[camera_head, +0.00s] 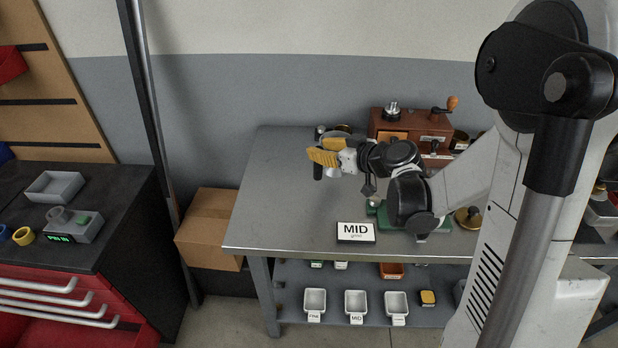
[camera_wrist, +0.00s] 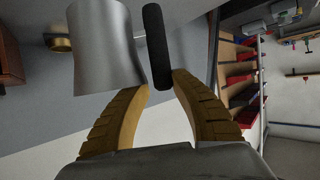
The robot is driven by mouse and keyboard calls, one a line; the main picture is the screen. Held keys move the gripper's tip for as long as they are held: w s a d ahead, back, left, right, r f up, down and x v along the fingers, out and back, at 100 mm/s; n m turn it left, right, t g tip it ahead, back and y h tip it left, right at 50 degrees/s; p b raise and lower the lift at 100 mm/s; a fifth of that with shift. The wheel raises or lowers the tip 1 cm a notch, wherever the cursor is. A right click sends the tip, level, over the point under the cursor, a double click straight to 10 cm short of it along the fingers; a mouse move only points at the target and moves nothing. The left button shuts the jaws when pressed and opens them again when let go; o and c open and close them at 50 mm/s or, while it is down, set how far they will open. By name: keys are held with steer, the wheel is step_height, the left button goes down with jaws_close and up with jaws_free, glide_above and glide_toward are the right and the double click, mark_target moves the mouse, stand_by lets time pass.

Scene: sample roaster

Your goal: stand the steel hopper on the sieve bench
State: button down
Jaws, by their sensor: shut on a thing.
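The steel hopper (camera_wrist: 105,45) shows in the wrist view as a smooth, flared metal body with a black handle (camera_wrist: 157,45) beside it. My gripper (camera_wrist: 160,85) has its yellow fingers closed on that handle. In the head view, my gripper (camera_head: 322,157) is over the back left of a grey metal-topped bench (camera_head: 275,205), with the dark handle hanging below the fingers. The hopper body is mostly hidden there by my fingers and wrist. I cannot tell whether its base touches the bench top.
A MID sign (camera_head: 356,232) stands near the bench's front edge. A wooden grinder box (camera_head: 410,125) and small metal items are at the back. The bench's left part is clear. A cardboard box (camera_head: 208,228) and a dark cabinet top (camera_head: 115,205) lie left. White bins (camera_head: 315,300) sit below.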

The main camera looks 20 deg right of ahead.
steer(key=a+f+b, duration=0.3)
steer(key=f, duration=0.3)
steer(key=shift+a, duration=0.2)
steer(key=shift+s, duration=0.1)
steer(key=c, duration=1.2)
jaws_free()
steer(key=shift+o, duration=0.2)
